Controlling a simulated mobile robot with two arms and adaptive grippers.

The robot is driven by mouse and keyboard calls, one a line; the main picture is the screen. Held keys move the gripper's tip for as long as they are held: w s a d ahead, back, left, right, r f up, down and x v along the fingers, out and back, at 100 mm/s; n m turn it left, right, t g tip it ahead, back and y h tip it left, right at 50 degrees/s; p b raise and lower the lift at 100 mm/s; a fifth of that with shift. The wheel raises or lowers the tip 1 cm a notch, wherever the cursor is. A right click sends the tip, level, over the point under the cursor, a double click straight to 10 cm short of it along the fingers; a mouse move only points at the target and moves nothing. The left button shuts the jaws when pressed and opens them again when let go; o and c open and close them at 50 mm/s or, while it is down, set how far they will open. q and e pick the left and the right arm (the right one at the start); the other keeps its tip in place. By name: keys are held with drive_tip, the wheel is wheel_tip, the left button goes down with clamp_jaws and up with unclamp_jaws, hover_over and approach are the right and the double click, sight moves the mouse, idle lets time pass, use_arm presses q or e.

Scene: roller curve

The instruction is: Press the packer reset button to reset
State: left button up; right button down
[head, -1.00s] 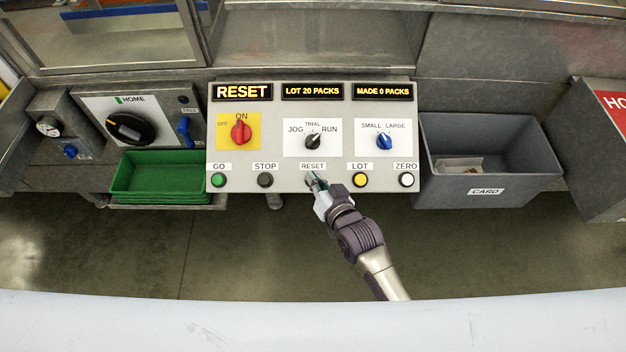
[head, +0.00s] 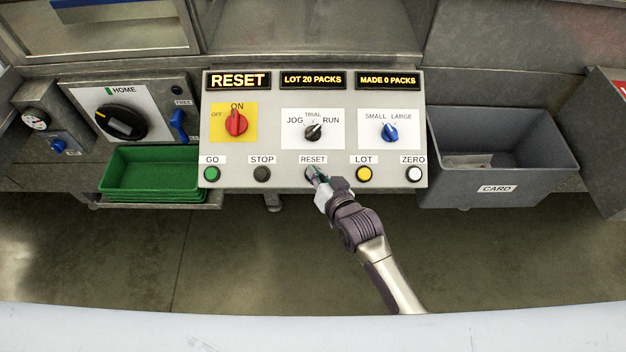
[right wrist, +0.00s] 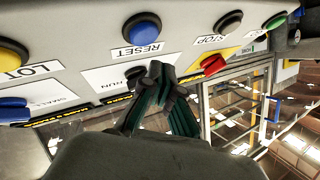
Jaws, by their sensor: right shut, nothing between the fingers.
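The packer control panel (head: 270,140) stands in the middle of the head view. Its left display (head: 238,81) reads RESET in lit letters. The reset button sits in the bottom row under the RESET label (head: 312,160), mostly hidden by my right gripper (head: 315,176). In the right wrist view the reset button (right wrist: 142,28) is blue with a dark ring. My right gripper is shut and empty; its fingertips (right wrist: 158,76) show below the button and its label there. I cannot tell whether they touch the button. My left gripper is not in view.
Neighbouring buttons are the dark STOP (head: 262,174) and yellow LOT (head: 364,174). Rotary switches sit above, including a red one (head: 236,122). A green tray (head: 150,172) is left of the panel, a grey CARD bin (head: 490,170) right.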

drive_tip(key=shift+w+f+b, duration=0.4)
drive_tip(key=shift+w+f, duration=0.05)
drive_tip(key=shift+f, duration=0.25)
drive_tip(key=shift+f, duration=0.1)
idle(1.0)
drive_tip(key=shift+w+f, duration=0.2)
drive_tip(key=shift+f, duration=0.05)
drive_tip(key=shift+w+f+b, duration=0.2)
drive_tip(key=shift+f+b, duration=0.2)
drive_tip(key=shift+b, duration=0.1)
idle(0.5)
idle(0.4)
drive_tip(key=shift+s+r+p, duration=0.45)
drive_tip(key=shift+r+p, duration=0.35)
drive_tip(key=shift+p, duration=0.3)
drive_tip(key=r+p, duration=0.1)
drive_tip(key=s+r+p, duration=0.1)
drive_tip(key=r+p, duration=0.1)
drive_tip(key=s+r+p, duration=0.1)
drive_tip(key=p, duration=0.1)
drive_tip(key=shift+s+r, duration=0.15)
drive_tip(key=shift+s, duration=0.1)
